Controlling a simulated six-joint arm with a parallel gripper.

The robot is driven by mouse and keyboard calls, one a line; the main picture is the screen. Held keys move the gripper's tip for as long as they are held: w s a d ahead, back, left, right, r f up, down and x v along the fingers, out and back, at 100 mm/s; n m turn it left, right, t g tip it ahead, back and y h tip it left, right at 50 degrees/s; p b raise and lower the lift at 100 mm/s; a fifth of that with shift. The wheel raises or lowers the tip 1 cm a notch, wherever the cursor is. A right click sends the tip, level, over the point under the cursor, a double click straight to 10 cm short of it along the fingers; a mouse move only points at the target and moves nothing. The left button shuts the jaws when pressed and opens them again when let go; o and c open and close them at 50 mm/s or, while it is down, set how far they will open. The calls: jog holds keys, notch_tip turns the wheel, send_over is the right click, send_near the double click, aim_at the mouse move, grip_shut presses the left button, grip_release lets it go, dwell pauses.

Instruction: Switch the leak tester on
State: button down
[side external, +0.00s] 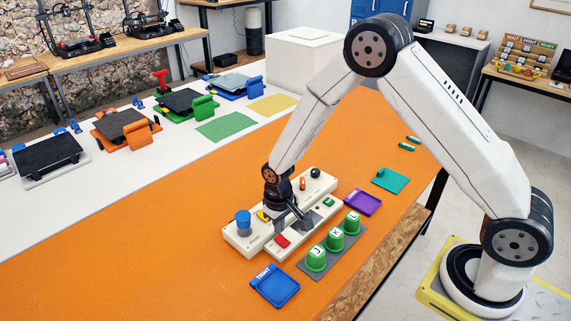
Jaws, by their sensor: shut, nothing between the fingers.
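A cream-coloured device (239,241) that looks like the leak tester stands on the orange table. It carries a blue cylinder (243,222) at its left end, a yellow part (263,216), an orange part (303,184) and a black knob (316,173). Its front strip has a red part (282,241) at the left and a small green part (328,202) at the right. My gripper (303,217) is shut and empty, pointing down over the middle of the device. Whether it touches the device cannot be told. The gripper hides part of the middle.
Green cups marked with letters (316,260) stand on a grey strip in front of the device. A blue tray (275,287), a purple tray (362,202) and a teal plate (390,180) lie nearby. Small green pieces (407,147) lie farther right. The orange table's left is clear.

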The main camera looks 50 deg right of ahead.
jog(key=shift+f, duration=1.25)
dwell(1.2)
jog(key=shift+r, duration=3.5)
jog(key=s+d+r+t, duration=0.1)
jog(key=s+d+r, duration=0.1)
jog(key=s+r, duration=0.3)
jog(key=s+d+r+t, duration=0.1)
jog(key=s+d+r, duration=0.1)
jog(key=s+r, duration=0.3)
jog(key=s, duration=0.4)
jog(key=shift+s+d+t, duration=0.25)
jog(key=shift+t, duration=0.05)
